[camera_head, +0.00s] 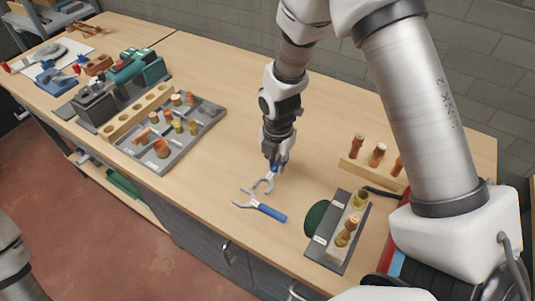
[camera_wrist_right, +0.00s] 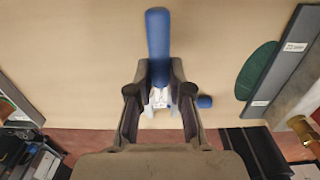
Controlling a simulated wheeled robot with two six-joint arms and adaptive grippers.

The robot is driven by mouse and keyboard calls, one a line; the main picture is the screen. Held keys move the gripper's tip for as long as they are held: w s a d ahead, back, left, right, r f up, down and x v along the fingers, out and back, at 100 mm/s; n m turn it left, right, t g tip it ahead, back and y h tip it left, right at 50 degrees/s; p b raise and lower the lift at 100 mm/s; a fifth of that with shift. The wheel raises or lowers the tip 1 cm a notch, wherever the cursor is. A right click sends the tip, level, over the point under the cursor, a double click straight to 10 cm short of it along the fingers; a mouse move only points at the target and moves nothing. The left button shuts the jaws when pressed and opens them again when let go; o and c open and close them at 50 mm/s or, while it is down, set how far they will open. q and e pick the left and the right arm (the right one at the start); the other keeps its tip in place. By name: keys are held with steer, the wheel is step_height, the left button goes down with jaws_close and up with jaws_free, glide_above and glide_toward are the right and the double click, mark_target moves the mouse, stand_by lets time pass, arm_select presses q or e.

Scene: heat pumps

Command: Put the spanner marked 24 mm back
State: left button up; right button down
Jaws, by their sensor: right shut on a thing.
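My right gripper (camera_head: 275,160) is shut on a blue-handled spanner (camera_head: 264,184). The open silver jaw of this spanner points down toward the table in the head view. In the right wrist view the blue handle (camera_wrist_right: 157,35) stands out between the fingers (camera_wrist_right: 160,75), with a pale part below it. A second blue-handled spanner (camera_head: 270,212) lies flat on the table just in front; its handle end (camera_wrist_right: 204,101) shows in the right wrist view. The size marks are too small to read on either. My left gripper is out of view.
A grey compartment tray (camera_head: 203,134) with copper and brass fittings is at the left. A dark tray with fittings (camera_head: 325,245) and a green round pad (camera_head: 316,217) are at the right. A wooden block with copper fittings (camera_head: 360,172) is behind them.

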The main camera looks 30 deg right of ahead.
steer(key=w, duration=0.3)
steer(key=w+p, duration=0.1)
steer(key=w, duration=0.1)
steer(key=shift+f, duration=0.25)
step_height(320, 180, down, 3)
steer(key=shift+s+f+p, duration=0.1)
steer(key=shift+p, duration=0.65)
steer(key=shift+f, duration=0.35)
steer(key=c, duration=1.1)
jaws_free()
steer(key=shift+r, duration=0.25)
steer(key=shift+r+b, duration=0.3)
step_height(320, 180, up, 11)
steer(key=shift+r+b, duration=0.15)
steer(key=shift+b, duration=1)
